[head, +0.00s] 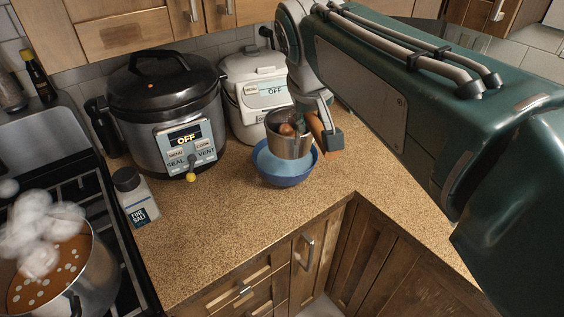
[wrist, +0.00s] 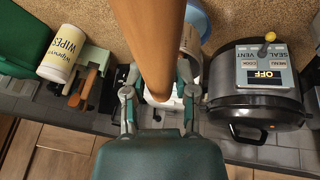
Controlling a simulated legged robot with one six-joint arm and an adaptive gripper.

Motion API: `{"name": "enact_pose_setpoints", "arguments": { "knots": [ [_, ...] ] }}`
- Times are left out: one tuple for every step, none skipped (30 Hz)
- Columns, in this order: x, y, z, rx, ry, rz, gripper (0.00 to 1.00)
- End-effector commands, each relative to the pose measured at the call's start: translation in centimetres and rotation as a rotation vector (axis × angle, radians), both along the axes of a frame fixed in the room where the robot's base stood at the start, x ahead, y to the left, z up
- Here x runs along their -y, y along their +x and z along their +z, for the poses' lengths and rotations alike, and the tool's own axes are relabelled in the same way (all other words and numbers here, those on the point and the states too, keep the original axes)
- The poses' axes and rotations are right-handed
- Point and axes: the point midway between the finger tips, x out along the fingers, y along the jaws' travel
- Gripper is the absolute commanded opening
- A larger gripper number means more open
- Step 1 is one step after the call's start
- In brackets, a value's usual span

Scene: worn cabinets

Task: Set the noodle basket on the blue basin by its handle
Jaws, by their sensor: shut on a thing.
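The noodle basket (head: 289,143) is a metal cup with a brown item inside, and it is upright over the blue basin (head: 285,178). Its lower part overlaps the basin's opening; I cannot tell whether it touches the bottom or hangs just above. Its orange-brown wooden handle (head: 318,130) rises on the right side. My gripper (head: 331,143) is shut on this handle, just right of the basket. In the wrist view the handle (wrist: 160,45) runs between my fingers (wrist: 160,98) and hides most of the basket. A bit of the blue basin (wrist: 200,20) shows behind it.
A dark multicooker (head: 168,110) and a white cooker (head: 255,90) stand behind the basin. A salt bottle (head: 135,198) is left, beside the stove with a steaming pot (head: 88,285). The counter (head: 215,225) in front is clear.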

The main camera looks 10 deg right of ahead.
Motion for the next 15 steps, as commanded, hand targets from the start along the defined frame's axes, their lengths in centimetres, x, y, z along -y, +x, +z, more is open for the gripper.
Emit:
{"name": "enact_pose_setpoints", "arguments": {
  "knots": [
    [0.0, -1.2, 0.6, -0.001, 0.000, 0.002, 0.00],
    [0.0, -1.9, 0.8, -0.006, 0.000, 0.003, 0.00],
    [0.1, -2.8, 1.2, -0.013, 0.001, 0.003, 0.00],
    [0.1, -3.5, 1.4, -0.018, 0.001, 0.004, 0.00],
    [0.1, -4.2, 1.6, -0.025, 0.001, 0.005, 0.00],
    [0.1, -5.0, 1.8, -0.032, 0.001, 0.007, 0.00],
    [0.2, -5.5, 1.9, -0.037, 0.001, 0.008, 0.00],
    [0.2, -6.0, 2.0, -0.041, 0.002, 0.009, 0.00],
    [0.2, -6.5, 2.1, -0.046, 0.002, 0.011, 0.00],
    [0.2, -6.9, 2.2, -0.049, 0.002, 0.011, 0.00],
    [0.2, -7.1, 2.3, -0.052, 0.003, 0.012, 0.00],
    [0.2, -7.4, 2.3, -0.055, 0.002, 0.013, 0.00],
    [0.2, -7.5, 2.3, -0.057, 0.003, 0.012, 0.00],
    [0.2, -7.5, 2.3, -0.059, 0.002, 0.013, 0.00],
    [0.2, -7.4, 2.2, -0.061, 0.002, 0.013, 0.00]
  ]
}}
